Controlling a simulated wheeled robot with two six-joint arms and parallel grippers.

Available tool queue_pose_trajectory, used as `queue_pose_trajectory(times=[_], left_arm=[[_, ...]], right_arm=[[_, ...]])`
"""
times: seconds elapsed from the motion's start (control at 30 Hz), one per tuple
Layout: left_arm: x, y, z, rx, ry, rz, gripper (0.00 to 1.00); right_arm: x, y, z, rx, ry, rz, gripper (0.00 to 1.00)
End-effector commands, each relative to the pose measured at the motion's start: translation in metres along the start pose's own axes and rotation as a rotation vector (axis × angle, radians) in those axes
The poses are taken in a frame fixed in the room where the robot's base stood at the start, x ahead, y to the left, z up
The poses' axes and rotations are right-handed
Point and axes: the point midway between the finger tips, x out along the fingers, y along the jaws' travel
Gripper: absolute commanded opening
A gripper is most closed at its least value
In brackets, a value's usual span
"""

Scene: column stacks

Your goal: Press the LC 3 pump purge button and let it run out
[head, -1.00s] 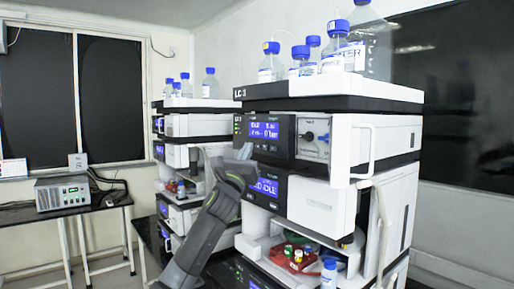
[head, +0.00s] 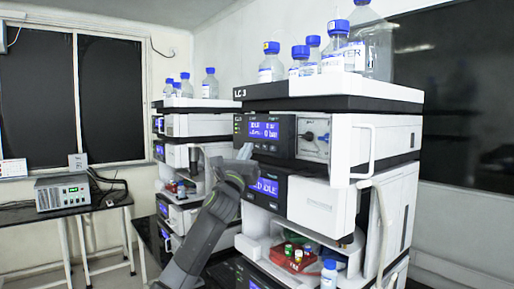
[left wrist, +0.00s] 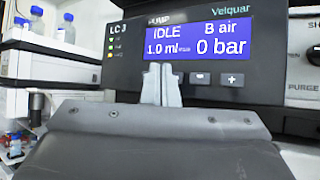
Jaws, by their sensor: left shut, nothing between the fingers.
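The LC 3 pump (head: 264,131) is the upper module of the near stack. In the left wrist view its panel (left wrist: 205,48) shows LC 3 and a blue display reading IDLE, B air, 1.0 ml and 0 bar. Minus and plus buttons (left wrist: 232,79) sit below the display. My left gripper (left wrist: 161,75) is shut and empty, its tips in front of the panel's lower edge. It hides part of the button row; I cannot tell whether it touches. It also shows in the head view (head: 245,152). A PURGE label (left wrist: 300,88) is at the right. My right gripper is not in view.
Blue-capped bottles (head: 335,46) stand on top of the near stack. A door handle (head: 371,150) sticks out at its right. An open bay below holds a red vial tray (head: 296,257). A second stack (head: 196,124) stands behind, at the left.

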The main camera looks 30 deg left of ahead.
Motion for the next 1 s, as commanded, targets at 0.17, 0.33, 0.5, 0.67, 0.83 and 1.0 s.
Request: queue_pose_trajectory(times=[0.17, 0.33, 0.5, 0.67, 0.83, 1.0], left_arm=[[0.0, 0.0, 0.0001, 0.0, 0.0, 0.0, 0.0], [0.0001, 0.0, 0.0, 0.0, 0.0, 0.0, 0.0], [0.0028, -0.0018, -0.001, 0.0, 0.0, 0.0, 0.0], [0.0061, -0.0045, -0.0037, -0.001, 0.001, 0.0, 0.0], [0.0059, -0.0045, -0.004, -0.001, 0.0, 0.0, 0.0], [0.006, -0.0045, -0.004, 0.0, 0.0, 0.0, 0.0]], right_arm=[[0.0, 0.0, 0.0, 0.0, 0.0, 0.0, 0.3], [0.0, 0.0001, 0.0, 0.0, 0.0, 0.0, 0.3], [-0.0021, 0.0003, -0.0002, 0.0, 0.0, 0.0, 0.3], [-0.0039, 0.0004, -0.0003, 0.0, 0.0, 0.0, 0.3], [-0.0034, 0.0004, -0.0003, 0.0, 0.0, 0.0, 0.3], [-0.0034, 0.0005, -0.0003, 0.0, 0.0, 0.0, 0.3]])
